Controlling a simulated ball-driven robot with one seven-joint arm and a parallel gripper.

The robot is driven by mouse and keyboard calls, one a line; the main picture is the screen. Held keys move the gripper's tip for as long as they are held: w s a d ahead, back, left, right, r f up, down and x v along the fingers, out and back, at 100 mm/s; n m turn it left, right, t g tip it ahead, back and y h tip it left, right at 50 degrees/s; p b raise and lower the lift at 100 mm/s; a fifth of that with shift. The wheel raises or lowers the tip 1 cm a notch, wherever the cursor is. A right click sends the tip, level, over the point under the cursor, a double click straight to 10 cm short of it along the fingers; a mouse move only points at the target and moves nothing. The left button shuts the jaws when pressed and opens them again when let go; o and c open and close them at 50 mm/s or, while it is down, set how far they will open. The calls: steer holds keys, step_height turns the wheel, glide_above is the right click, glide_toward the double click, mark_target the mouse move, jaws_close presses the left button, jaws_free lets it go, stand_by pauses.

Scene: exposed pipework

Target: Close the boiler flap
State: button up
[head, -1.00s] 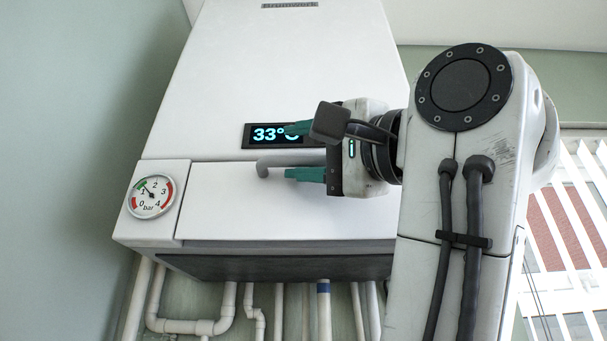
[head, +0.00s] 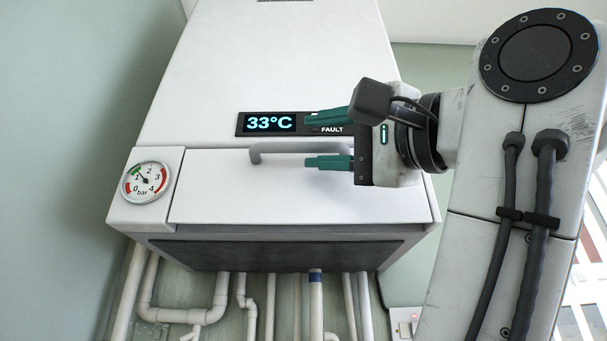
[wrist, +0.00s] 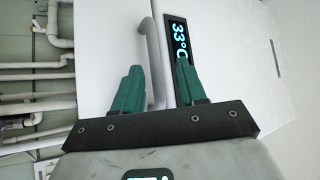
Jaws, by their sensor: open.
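The boiler flap (head: 290,190) is the white front panel below the display, beside the pressure gauge. It looks about flush with the boiler front; I cannot tell whether a small gap is left. Its grey bar handle (head: 285,149) runs along its top edge and also shows in the wrist view (wrist: 150,50). My gripper (head: 328,139) is open at the handle's right part, one green finger above the bar and one below. In the wrist view, the bar lies between the fingers, apart from the right one. Its right end is hidden by my gripper.
The display (head: 270,123) reads 33°C with FAULT beside it, close behind my upper finger. The pressure gauge (head: 147,182) is left of the flap. White pipes (head: 220,295) run below the boiler. A wall stands to the left.

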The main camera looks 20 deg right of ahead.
steer(key=b+v, duration=0.2)
steer(key=v, duration=0.4)
steer(key=shift+s+a+f, duration=0.15)
steer(key=shift+s+a, duration=0.05)
steer(key=shift+s, duration=0.25)
